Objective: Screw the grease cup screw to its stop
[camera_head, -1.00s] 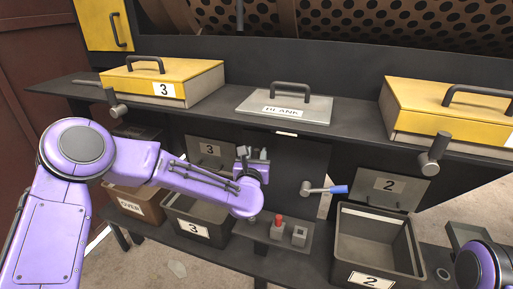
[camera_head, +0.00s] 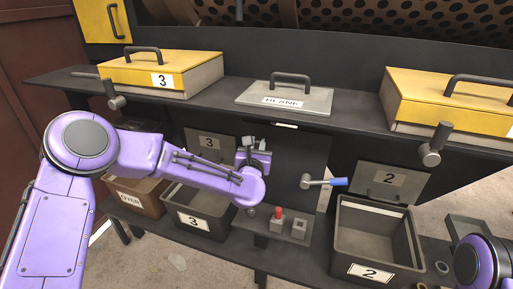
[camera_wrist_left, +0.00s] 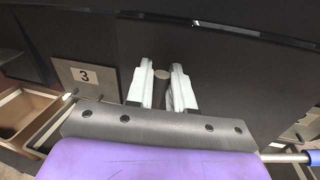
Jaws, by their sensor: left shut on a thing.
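The grease cup screw (camera_wrist_left: 160,86) shows in the left wrist view as a dark, round-ended cylinder in front of the dark panel. In the head view the screw is hidden by the gripper. The depth of its thread cannot be seen. Part of my right arm shows at the bottom right, but its gripper is out of view.
A blue-handled lever (camera_head: 325,182) sticks out right of my left gripper. Below are a red button (camera_head: 278,213) and a small grey block (camera_head: 299,228). Open bins marked 3 (camera_head: 196,222) and 2 (camera_head: 372,271) stand either side.

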